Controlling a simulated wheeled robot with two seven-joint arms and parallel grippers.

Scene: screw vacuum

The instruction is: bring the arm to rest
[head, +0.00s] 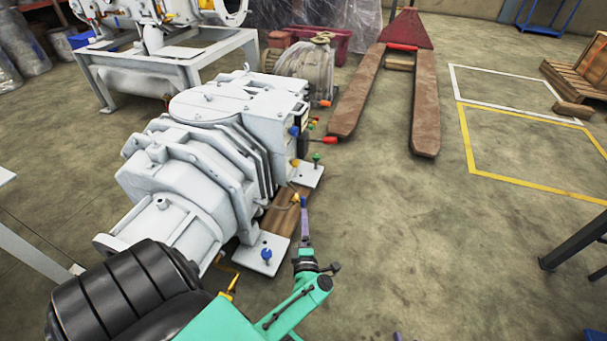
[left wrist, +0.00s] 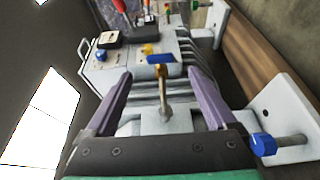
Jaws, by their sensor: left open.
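My left gripper (head: 304,232) is beside the near right side of the white vacuum pump (head: 190,150), on a green arm. In the left wrist view its two purple fingers (left wrist: 160,82) stand apart. A blue-topped screw with a brass-coloured shank (left wrist: 163,88) shows between them, with gaps on both sides; I cannot tell its depth. In the head view a blue tip (head: 303,201) shows at the fingers' end. A small purple piece (head: 397,337) at the bottom edge may be my right gripper's fingertip; the rest is out of frame.
A blue-headed screw (head: 266,256) stands in the pump's near foot plate, and a green-headed one (head: 316,158) in the farther plate. A red pallet jack (head: 408,48) stands behind. A dark table leg (head: 575,240) is at the right. The floor between is clear.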

